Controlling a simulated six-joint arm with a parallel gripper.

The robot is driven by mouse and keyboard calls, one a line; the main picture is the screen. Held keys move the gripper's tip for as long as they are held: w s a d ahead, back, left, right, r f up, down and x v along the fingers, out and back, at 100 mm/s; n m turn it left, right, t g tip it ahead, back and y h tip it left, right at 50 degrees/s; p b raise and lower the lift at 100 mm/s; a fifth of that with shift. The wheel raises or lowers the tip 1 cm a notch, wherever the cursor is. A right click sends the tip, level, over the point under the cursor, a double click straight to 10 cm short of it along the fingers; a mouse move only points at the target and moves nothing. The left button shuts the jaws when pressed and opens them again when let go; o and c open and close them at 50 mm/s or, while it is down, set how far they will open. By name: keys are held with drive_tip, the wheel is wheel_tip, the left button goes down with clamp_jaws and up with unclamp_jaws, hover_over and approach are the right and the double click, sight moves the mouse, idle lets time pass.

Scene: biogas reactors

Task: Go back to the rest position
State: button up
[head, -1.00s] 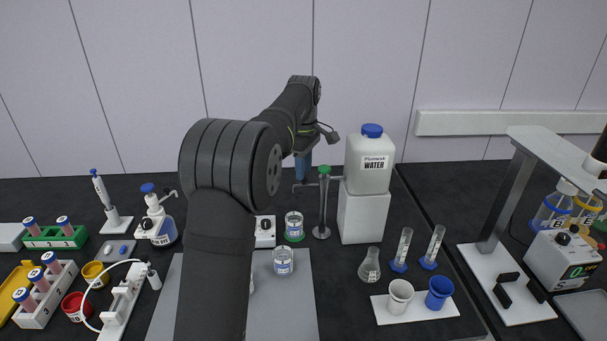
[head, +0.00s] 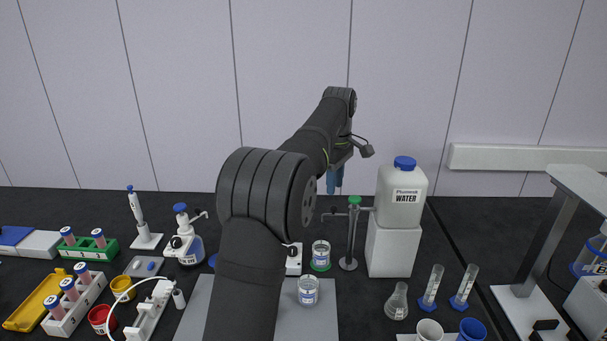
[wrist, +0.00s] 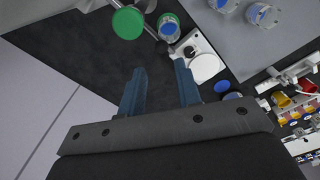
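My gripper (head: 335,181) is at the far side of the bench in the head view, in the air left of the white water container (head: 400,190) with a blue cap. In the wrist view my gripper (wrist: 160,67) shows two blue fingers standing well apart, with nothing between them. The dark bench top shows below the fingers. My own arm hides part of the bench middle in the head view.
A post with a green top (head: 354,225) stands close to my gripper; its top (wrist: 128,23) also shows in the wrist view. Labelled jars (head: 308,290) stand below. Racks, a pipette stand and a dispenser bottle (head: 186,240) are left. Cylinders (head: 431,287) stand right.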

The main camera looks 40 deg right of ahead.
sight(333, 206)
wheel_tip(333, 206, down, 8)
drive_tip(key=shift+r, duration=0.2)
drive_tip(key=shift+s+a+r, duration=0.1)
drive_tip(key=shift+a, duration=0.15)
drive_tip(key=shift+d, duration=0.1)
